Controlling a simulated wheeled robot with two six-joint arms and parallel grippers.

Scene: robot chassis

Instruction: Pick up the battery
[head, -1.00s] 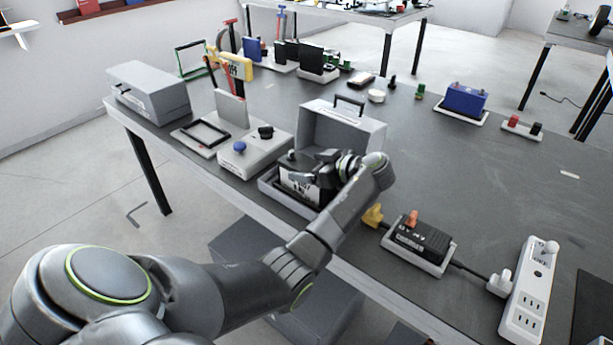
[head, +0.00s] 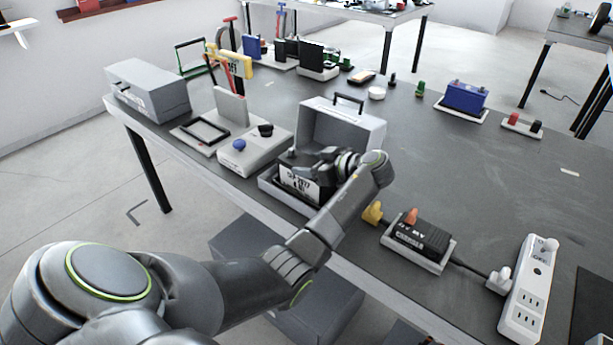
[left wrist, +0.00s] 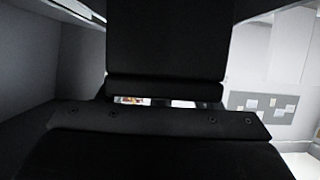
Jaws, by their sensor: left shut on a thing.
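A black battery with a white printed label (head: 298,183) stands in the tray of an open grey case (head: 340,128), near the table's front edge. My left gripper (head: 318,163) reaches in from the right and is shut on the upper part of the battery. The gripper and wrist hide part of the battery's top and right side. In the left wrist view a dark block (left wrist: 167,40) fills the middle between the pale case walls. The fingertips do not show clearly there. My right gripper is not in view.
A grey device with a blue knob (head: 245,155) stands close to the left of the case. A charger in a tray (head: 418,245) and a white power strip (head: 527,295) lie to the right. A blue battery (head: 466,96) stands farther back. The table's centre right is clear.

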